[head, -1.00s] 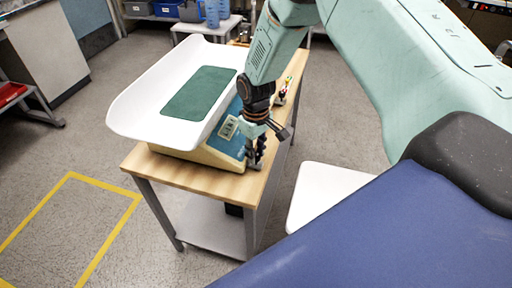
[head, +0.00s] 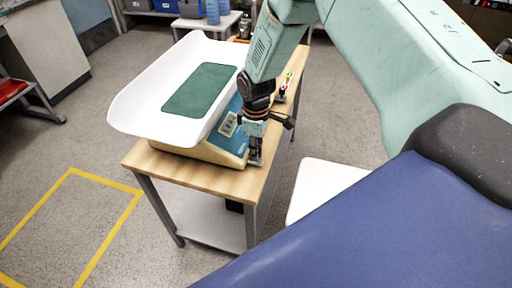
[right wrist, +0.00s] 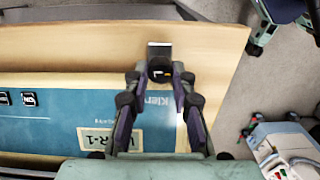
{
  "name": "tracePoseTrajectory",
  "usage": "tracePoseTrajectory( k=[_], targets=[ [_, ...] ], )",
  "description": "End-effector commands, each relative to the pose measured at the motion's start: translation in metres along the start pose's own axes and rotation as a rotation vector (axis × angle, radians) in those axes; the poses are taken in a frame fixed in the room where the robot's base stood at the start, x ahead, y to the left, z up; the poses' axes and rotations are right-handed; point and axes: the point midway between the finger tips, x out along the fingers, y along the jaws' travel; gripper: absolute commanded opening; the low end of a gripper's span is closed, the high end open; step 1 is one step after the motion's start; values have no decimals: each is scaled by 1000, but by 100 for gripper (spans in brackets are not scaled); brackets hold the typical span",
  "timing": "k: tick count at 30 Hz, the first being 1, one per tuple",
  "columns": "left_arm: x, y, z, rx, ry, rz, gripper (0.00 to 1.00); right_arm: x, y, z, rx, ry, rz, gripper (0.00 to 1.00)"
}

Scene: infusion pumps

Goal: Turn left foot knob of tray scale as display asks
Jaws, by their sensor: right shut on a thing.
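The tray scale has a white curved tray (head: 150,108), a green mat (head: 201,90) and a cream base with a blue front panel (head: 232,140). It stands on a wooden-topped cart. My right gripper (head: 255,160) points down at the scale's near right corner. The display (right wrist: 108,140) shows there, partly hidden by a finger; I make out "R-1". My left gripper is not in view.
The cart top (head: 205,180) has a narrow bare strip in front of the scale. Small coloured items (head: 286,84) lie behind my right gripper. A white surface (head: 322,188) stands right of the cart. Yellow tape (head: 105,178) marks open floor at left.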

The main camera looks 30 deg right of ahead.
Motion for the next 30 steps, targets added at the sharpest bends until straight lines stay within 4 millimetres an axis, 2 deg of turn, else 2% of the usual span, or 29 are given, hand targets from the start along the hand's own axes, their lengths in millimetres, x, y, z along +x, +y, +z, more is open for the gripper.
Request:
tracePoseTrajectory(
  k=[8, 9, 16, 26, 30],
  targets=[
    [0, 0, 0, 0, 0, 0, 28, 0, 0, 0, 0, -1, -1, 0],
    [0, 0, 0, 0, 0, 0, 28, 0, 0, 0, 1, -1, -1, 27],
    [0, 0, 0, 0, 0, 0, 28, 0, 0, 0, 1, -1, -1, 47],
    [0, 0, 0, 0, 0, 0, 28, -2, 0, 0, 1, 1, 0, 48],
    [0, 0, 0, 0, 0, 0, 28, -16, 1, -1, 2, 3, 2, 48]
  ],
)
